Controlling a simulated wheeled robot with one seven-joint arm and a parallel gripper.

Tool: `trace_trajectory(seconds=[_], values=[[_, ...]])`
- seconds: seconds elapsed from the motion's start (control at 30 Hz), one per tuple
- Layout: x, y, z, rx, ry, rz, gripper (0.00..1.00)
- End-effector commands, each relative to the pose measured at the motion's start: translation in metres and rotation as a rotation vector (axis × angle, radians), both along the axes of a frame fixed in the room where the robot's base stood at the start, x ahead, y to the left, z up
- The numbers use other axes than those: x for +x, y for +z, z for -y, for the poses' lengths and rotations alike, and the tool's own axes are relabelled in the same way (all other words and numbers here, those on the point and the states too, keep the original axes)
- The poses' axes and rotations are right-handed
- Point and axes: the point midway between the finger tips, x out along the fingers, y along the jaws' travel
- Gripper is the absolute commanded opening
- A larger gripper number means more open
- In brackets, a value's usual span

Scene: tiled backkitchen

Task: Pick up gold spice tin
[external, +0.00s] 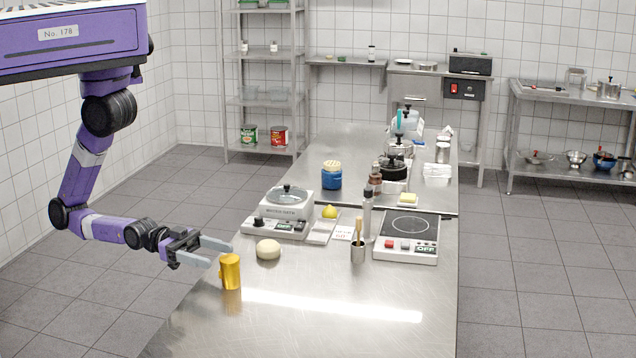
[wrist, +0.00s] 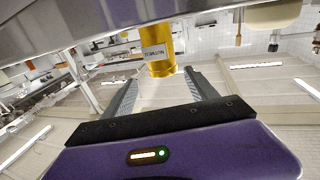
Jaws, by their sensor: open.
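The gold spice tin (external: 230,272) stands upright near the left edge of the steel table (external: 300,335). In the wrist view the gold spice tin (wrist: 160,64) appears beyond the fingertips, roughly between them, with a white label on its side. My gripper (external: 218,253) is open and empty, its fingers pointing right, at the tin's left and near its upper part. In the wrist view my gripper (wrist: 162,84) shows two spread grey fingers with a clear gap between them. I cannot tell whether either finger touches the tin.
A pale dough ball (external: 268,249) sits just right of and behind the tin. The front table surface is clear.

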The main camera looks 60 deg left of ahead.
Motion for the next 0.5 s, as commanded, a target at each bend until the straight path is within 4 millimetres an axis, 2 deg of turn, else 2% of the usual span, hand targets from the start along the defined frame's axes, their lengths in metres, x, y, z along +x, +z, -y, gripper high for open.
trace_trajectory(seconds=[0.03, 0.1, 0.5], values=[[-0.001, -0.008, 0.0, 0.028, 0.0, -0.006, 0.67], [0.001, -0.01, 0.002, 0.039, 0.002, -0.006, 0.67], [0.022, -0.011, 0.03, 0.04, 0.004, -0.004, 0.67]])
